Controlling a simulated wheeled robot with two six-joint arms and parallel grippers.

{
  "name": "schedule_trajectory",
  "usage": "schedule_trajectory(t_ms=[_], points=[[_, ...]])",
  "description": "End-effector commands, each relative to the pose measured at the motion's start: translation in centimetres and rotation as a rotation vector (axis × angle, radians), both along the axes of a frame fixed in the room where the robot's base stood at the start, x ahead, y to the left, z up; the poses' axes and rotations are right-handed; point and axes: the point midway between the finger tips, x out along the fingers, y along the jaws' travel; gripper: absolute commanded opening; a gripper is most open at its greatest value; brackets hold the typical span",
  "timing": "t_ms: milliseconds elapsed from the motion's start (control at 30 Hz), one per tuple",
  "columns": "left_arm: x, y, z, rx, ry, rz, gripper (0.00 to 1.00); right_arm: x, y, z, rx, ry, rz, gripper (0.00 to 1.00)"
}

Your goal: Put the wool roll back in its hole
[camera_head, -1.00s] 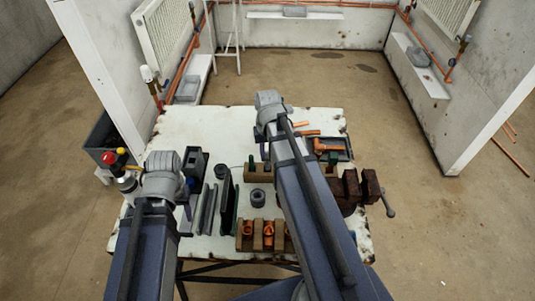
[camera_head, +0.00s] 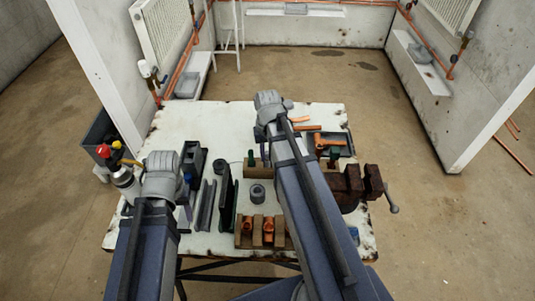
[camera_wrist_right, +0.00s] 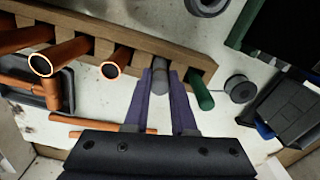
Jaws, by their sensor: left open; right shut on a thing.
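The wool roll (camera_wrist_right: 160,82) is a slim grey cylinder in the right wrist view. My right gripper (camera_wrist_right: 160,75) is shut on it, with one purple finger on each side. The roll is at the wooden rack (camera_wrist_right: 108,30), between a copper tube (camera_wrist_right: 116,62) and a green piece (camera_wrist_right: 200,94). I cannot tell whether its end is inside a hole. In the head view my right arm hides the roll, and the rack (camera_head: 256,171) shows only partly. My left gripper (camera_head: 165,172) is open at the left of the table, its fingertips mostly hidden.
A grey spool (camera_wrist_right: 240,88) lies beside the rack. A second wooden rack (camera_head: 246,240) with copper fittings stands nearer. A rusty vice (camera_head: 355,184) is at the table's right edge, and a dark tray (camera_head: 343,152) lies behind it. The table's back left is bare.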

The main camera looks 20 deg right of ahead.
Motion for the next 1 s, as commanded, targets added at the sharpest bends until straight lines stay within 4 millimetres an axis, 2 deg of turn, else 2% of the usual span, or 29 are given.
schedule_trajectory(t_ms=[900,933,1000], points=[[0.0,0.0,-0.9,0.0,0.0,0.0,0.5,0.0,0.0,-0.9,0.0,0.0,0.0,0.0],[0.0,0.0,-0.9,0.0,0.0,0.0,0.5,0.0,0.0,-0.9,0.0,0.0,0.0,0.27],[0.0,0.0,-0.9,0.0,0.0,0.0,0.5,0.0,0.0,-0.9,0.0,0.0,0.0,0.35]])
